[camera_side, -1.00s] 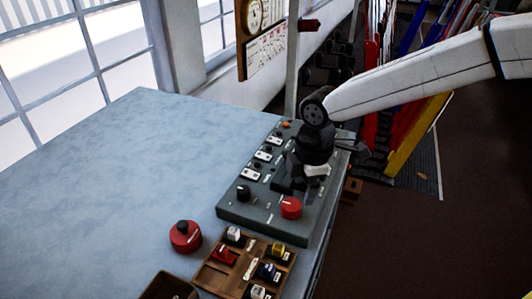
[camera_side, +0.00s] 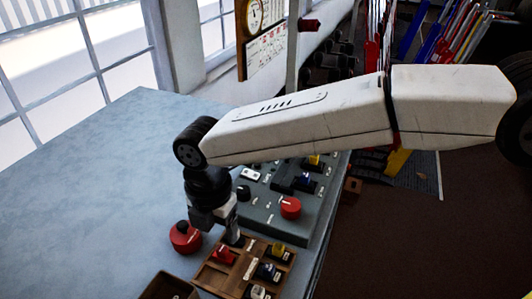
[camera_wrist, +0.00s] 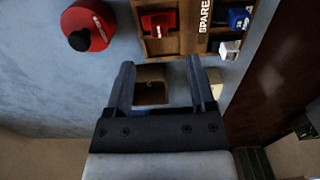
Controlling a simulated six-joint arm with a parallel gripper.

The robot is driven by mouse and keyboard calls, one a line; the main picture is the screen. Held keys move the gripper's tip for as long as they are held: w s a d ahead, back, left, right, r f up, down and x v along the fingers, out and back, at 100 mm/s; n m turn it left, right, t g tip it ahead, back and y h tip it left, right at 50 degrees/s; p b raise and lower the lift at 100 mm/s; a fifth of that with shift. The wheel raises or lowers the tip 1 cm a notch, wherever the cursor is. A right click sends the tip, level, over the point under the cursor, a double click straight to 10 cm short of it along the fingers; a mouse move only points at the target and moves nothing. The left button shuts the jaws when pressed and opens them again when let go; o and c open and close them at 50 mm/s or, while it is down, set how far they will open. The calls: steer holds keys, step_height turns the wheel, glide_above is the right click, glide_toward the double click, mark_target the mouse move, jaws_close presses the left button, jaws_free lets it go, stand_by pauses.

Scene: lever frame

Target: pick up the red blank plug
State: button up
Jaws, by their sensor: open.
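The red blank plug (camera_side: 224,255) sits in the left part of a wooden tray (camera_side: 250,252) at the front of the table. In the wrist view the plug (camera_wrist: 158,22) lies beyond my fingertips, beside the SPARE label. My gripper (camera_wrist: 160,68) is open and empty, its two fingers apart. In the side view my gripper (camera_side: 232,238) points down over the tray's back left corner, near the plug. I cannot tell its exact height. It hides the tray's back left compartment.
A round red piece with a black knob (camera_side: 185,237) stands left of the tray. The tray also holds yellow (camera_side: 278,250), blue (camera_side: 267,271) and white (camera_side: 258,291) plugs. A small brown box (camera_side: 168,287) is in front. A grey control panel (camera_side: 310,225) lies behind.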

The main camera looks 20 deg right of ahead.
mark_target(222, 249)
steer(key=shift+f, duration=1.05)
steer(key=shift+f, duration=0.1)
steer(key=shift+w+d+f, duration=0.1)
steer(key=shift+f, duration=1.15)
steer(key=shift+w+d+f, duration=0.1)
steer(key=shift+f, duration=1.1)
jaws_close()
